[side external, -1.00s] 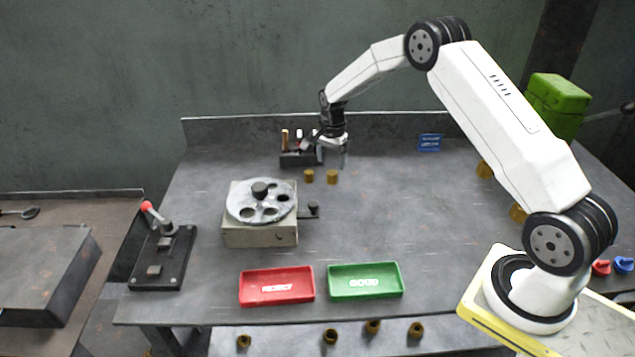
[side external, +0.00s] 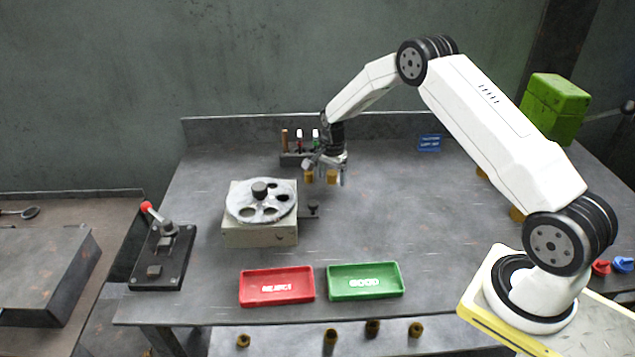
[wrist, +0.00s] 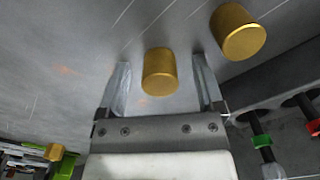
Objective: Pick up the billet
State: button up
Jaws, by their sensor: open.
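Two small brass-coloured billets stand near the back of the table. One billet (side external: 332,177) is by my gripper (side external: 328,178) in the side view. In the wrist view this billet (wrist: 159,72) lies between the two open fingers of my gripper (wrist: 160,85), with a gap on each side. The other billet (side external: 308,177) stands just to its left in the side view, and in the wrist view it (wrist: 238,32) is outside the fingers, at upper right. My gripper is open and holds nothing.
A rack of coloured-handled tools (side external: 298,158) stands close behind the billets. A round-plate fixture (side external: 260,230) is to the left. A red REJECT tray (side external: 277,298) and a green GOOD tray (side external: 365,293) lie in front. The middle of the table is clear.

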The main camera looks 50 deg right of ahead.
grip_shut()
dwell(0.3)
jog(key=shift+r, duration=0.1)
jog(key=shift+r, duration=0.75)
jog(key=s+a+r, duration=0.3)
jog(key=s+r, duration=0.8)
jog(key=s, duration=0.2)
jog(key=shift+s+a+r, duration=0.2)
jog(key=shift+s+a, duration=0.05)
jog(key=shift+a, duration=0.1)
